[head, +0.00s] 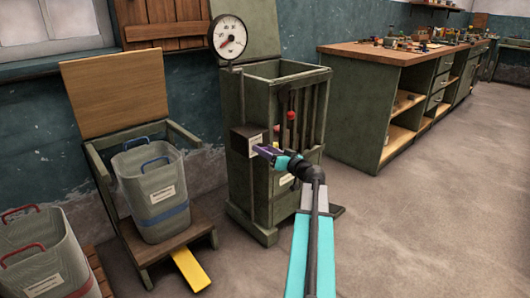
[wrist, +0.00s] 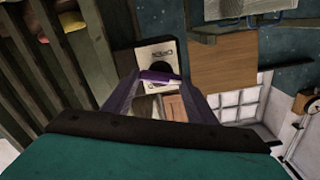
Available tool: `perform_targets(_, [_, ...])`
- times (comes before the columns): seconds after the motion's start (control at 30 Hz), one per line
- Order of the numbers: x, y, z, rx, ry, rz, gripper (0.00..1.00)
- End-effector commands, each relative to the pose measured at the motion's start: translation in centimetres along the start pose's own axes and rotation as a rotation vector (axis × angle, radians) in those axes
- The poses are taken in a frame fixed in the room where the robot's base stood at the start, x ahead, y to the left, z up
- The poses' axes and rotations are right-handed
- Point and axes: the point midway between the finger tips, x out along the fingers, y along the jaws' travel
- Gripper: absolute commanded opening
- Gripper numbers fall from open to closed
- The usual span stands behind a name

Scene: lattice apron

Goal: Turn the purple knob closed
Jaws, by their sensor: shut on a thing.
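The purple knob (wrist: 160,77) shows in the wrist view as a bright purple bar between my fingertips. It sits in front of a dark box with a white label, whose text appears upside down and is hard to read. My gripper (head: 262,150) is shut on the knob, with one dark purple finger on each side. In the head view my gripper reaches the dark box (head: 240,138) on the left side of the green slatted cabinet (head: 255,105). There the knob is mostly hidden by my fingers, so its angle is unclear.
A round gauge (head: 227,38) stands above the cabinet. A grey bin (head: 140,180) sits in a wooden stand with a yellow pedal (head: 190,268) to the left. Another bin (head: 35,265) is at the lower left. A workbench (head: 375,100) stands behind, right; the floor on the right is clear.

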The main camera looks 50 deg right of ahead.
Motion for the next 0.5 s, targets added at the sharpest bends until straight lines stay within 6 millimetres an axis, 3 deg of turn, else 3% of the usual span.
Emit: perform_targets(0.5, [0.01,0.2,0.01,0.439,-0.001,-0.001,0.29])
